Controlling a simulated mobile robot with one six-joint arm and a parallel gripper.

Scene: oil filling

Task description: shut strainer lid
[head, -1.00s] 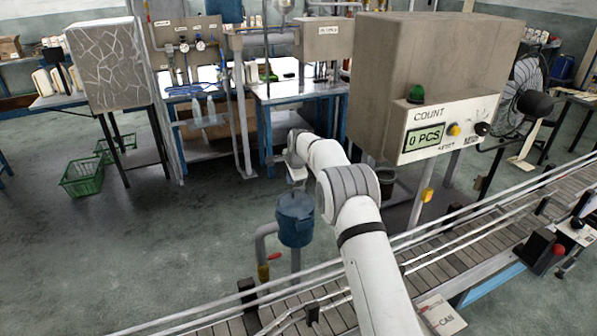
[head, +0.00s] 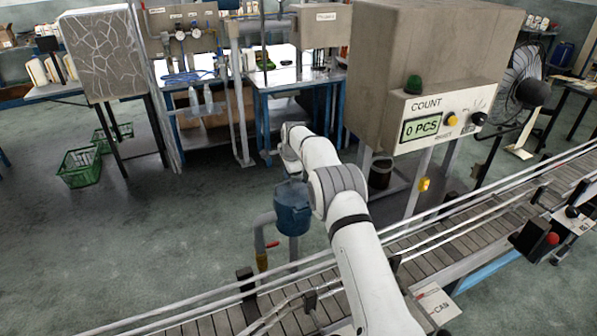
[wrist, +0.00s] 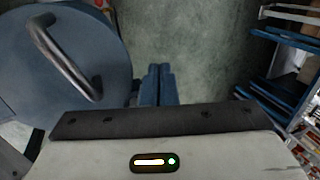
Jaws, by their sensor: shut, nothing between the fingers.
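The strainer is a blue pot (head: 292,212) on a grey pipe in the head view, left of my arm. In the wrist view its round blue lid (wrist: 40,100) with a curved metal handle (wrist: 66,58) fills the left side. My gripper (wrist: 157,72) shows as two blue fingers pressed together, empty, just right of the lid's edge. I cannot tell whether they touch the lid. In the head view my arm's end is over the strainer's top, and the fingers are not clear there. Whether the lid is fully seated is hidden.
The conveyor (head: 440,245) with its rails runs in front of the strainer. A grey counter box (head: 430,60) stands at right. A red-handled valve (head: 270,245) sits on the pipe. Blue workbenches (head: 300,90) stand behind. Open floor (head: 150,230) lies at left.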

